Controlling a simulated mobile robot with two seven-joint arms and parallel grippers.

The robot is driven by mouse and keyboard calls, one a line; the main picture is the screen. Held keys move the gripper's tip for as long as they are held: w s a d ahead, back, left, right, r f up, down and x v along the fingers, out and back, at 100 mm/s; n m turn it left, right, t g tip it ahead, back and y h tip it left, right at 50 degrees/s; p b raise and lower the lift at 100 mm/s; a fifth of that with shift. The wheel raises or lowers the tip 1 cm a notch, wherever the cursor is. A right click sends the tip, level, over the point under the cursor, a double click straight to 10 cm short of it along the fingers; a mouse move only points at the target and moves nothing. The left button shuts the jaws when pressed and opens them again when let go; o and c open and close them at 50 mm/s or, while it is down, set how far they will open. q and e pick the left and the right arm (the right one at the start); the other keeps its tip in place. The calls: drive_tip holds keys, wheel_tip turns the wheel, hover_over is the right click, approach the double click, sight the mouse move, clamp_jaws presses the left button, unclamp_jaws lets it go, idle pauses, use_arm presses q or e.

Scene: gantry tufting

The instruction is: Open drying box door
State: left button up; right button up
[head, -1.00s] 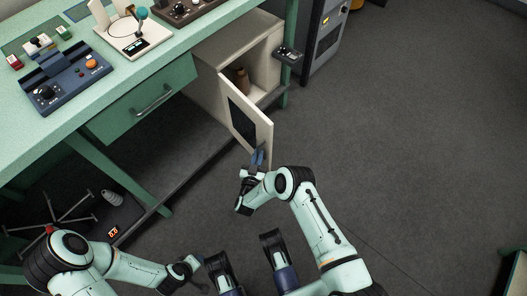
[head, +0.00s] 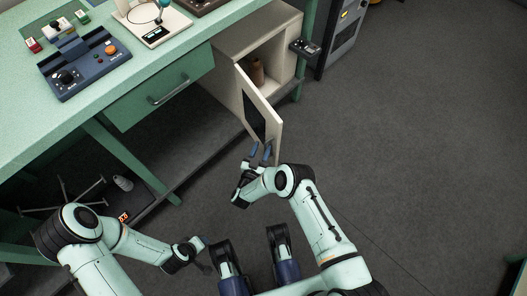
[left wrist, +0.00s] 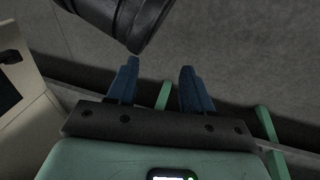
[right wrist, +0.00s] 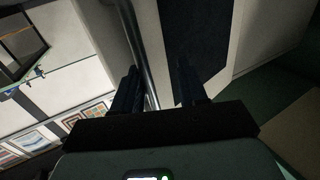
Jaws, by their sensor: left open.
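In the right wrist view the door's dark panel (right wrist: 195,35) is close ahead. A dark grey bar (right wrist: 139,50) runs between the open fingers (right wrist: 158,90); contact cannot be told. My left gripper (head: 204,245) is low, away from the box. In the left wrist view its fingers (left wrist: 158,85) are open and empty.
A brown object (head: 257,72) stands inside the box. A green drawer (head: 160,88) is left of it, and a small dark control unit (head: 304,47) juts out at its right. A grey cabinet (head: 342,35) stands behind. The floor (head: 420,130) on the right is clear.

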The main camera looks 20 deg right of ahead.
drive_tip(key=shift+s+d, duration=0.1)
drive_tip(key=shift+d, duration=0.05)
idle(0.5)
use_arm(q)
drive_tip(key=shift+g+h, duration=0.4)
drive_tip(key=r+p, duration=0.1)
drive_tip(key=s+d+r+p, duration=0.1)
drive_tip(key=r, duration=0.1)
drive_tip(key=s+d+r+p, duration=0.1)
drive_tip(key=shift+s+d+r+p, duration=0.2)
drive_tip(key=shift+s+r+p, duration=0.05)
drive_tip(key=shift+p, duration=0.05)
use_arm(e)
drive_tip(key=v, duration=1.3)
